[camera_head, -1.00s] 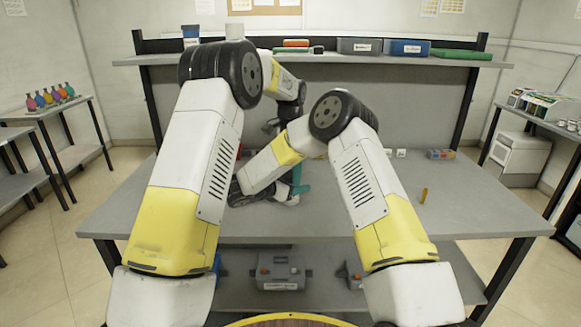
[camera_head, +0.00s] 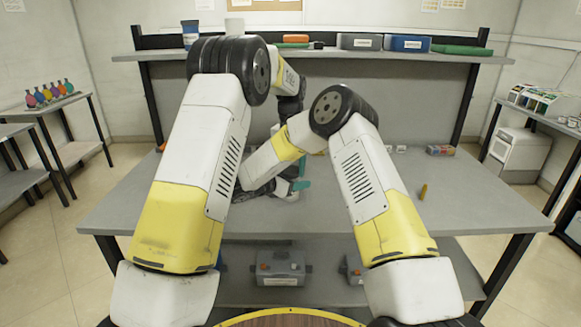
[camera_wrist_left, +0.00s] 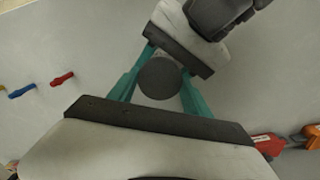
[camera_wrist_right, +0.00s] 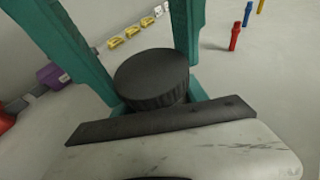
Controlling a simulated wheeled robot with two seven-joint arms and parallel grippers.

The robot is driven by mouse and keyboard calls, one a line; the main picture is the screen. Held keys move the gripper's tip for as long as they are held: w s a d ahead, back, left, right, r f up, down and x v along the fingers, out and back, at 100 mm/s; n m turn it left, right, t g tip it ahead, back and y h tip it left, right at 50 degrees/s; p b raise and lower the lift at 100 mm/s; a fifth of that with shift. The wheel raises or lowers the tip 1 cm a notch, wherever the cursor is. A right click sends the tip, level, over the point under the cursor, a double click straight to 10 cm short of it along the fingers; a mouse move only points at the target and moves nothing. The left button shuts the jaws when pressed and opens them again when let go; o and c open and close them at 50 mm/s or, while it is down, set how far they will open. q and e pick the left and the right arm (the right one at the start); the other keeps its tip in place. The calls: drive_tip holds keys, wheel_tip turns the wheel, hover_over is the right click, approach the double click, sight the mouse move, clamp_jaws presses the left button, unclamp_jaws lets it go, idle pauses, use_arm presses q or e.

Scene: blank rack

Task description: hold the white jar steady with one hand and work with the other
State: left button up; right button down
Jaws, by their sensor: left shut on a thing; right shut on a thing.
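The dark round lid of the jar (camera_wrist_left: 158,79) sits between teal fingers in the left wrist view. Its ribbed side shows in the right wrist view (camera_wrist_right: 152,80). My right gripper (camera_wrist_right: 138,60) is also shut about the jar, with a finger on each side of the lid. I cannot tell which gripper is on the lid and which on the body. In the head view my arms hide the jar.
A grey table (camera_head: 480,205) lies around the jar, with clear room at right. A red peg (camera_wrist_right: 235,37) stands nearby. A raised shelf (camera_head: 400,56) behind holds bins.

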sight(291, 169)
use_arm(q)
drive_tip(key=shift+n, duration=0.6)
drive_tip(key=o, duration=1.5)
drive_tip(key=shift+o, duration=0.2)
drive_tip(key=shift+r, duration=0.1)
wheel_tip(291, 169, up, 4)
drive_tip(key=shift+r, duration=0.15)
drive_tip(key=shift+c, duration=0.2)
drive_tip(key=shift+r+m, duration=0.8)
drive_tip(key=shift+m, duration=0.4)
drive_tip(key=shift+c, duration=0.3)
drive_tip(key=m, duration=0.1)
drive_tip(key=r+m, duration=0.1)
drive_tip(key=m, duration=0.1)
drive_tip(key=shift+r, duration=0.3)
drive_tip(key=shift+f, duration=3.85)
